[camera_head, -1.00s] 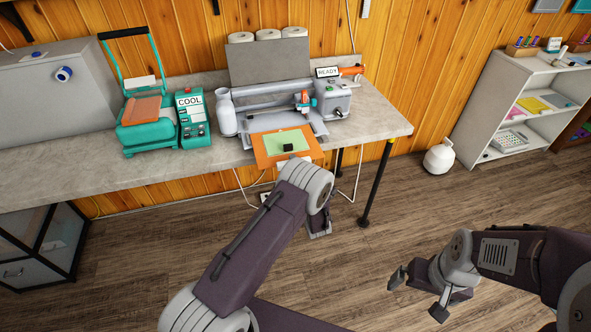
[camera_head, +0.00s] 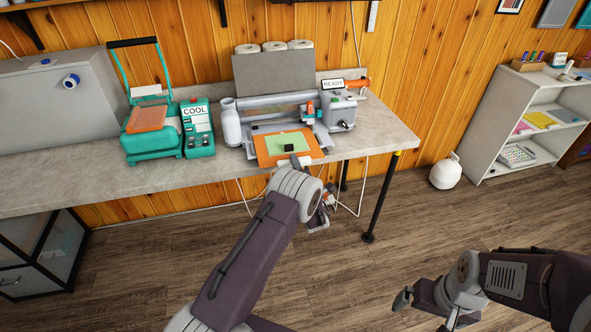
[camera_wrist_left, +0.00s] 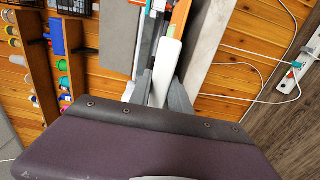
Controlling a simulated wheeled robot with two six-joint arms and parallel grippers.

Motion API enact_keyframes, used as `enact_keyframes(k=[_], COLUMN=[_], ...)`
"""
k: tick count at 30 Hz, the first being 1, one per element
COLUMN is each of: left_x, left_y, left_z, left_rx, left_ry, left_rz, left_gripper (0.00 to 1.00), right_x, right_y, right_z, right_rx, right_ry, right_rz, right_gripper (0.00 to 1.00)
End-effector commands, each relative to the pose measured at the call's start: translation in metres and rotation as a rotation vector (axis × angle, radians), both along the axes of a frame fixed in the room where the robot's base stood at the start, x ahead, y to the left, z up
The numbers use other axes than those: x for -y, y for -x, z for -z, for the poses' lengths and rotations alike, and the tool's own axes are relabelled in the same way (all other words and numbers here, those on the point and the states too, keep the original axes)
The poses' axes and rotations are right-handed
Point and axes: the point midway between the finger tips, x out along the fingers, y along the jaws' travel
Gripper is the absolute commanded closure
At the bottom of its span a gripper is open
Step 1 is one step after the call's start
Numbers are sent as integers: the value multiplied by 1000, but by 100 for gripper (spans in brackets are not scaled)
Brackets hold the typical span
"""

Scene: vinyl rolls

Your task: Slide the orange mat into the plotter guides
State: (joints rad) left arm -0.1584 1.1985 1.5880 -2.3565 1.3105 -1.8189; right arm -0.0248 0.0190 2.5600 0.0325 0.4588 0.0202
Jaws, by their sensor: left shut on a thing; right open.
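The orange mat (camera_head: 263,156) lies level at the front of the grey plotter (camera_head: 342,112), its far edge at the plotter's front bed. In the left wrist view, a white bar (camera_wrist_left: 165,68) sits between the fingers, with the orange mat (camera_wrist_left: 181,17) beyond. Whether the mat's sides are within the guides I cannot tell. My right gripper (camera_head: 424,313) is open and empty above the floor.
A white bottle (camera_head: 230,122) stands close left of the plotter. A teal heat press (camera_head: 150,125) and its box reading COOL (camera_head: 197,128) stand further left. The counter (camera_head: 385,130) is clear to the right. A table leg (camera_head: 380,195) and cables are below its front edge.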

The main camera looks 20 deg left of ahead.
Motion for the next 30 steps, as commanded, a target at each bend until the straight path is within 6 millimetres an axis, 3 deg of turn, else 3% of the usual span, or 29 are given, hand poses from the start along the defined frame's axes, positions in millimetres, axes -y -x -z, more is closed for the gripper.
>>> enact_keyframes(k=[19,30], left_x=[-5,-17], left_y=[-7,-24], left_z=[0,2], left_rx=[2,4], left_ry=[0,0], left_rz=[-1,-1], left_gripper=[100,100], right_x=[0,0], right_y=[0,0], right_z=[5,20], right_rx=[0,0], right_ry=[0,0], right_rz=[0,0], right_gripper=[0,0])
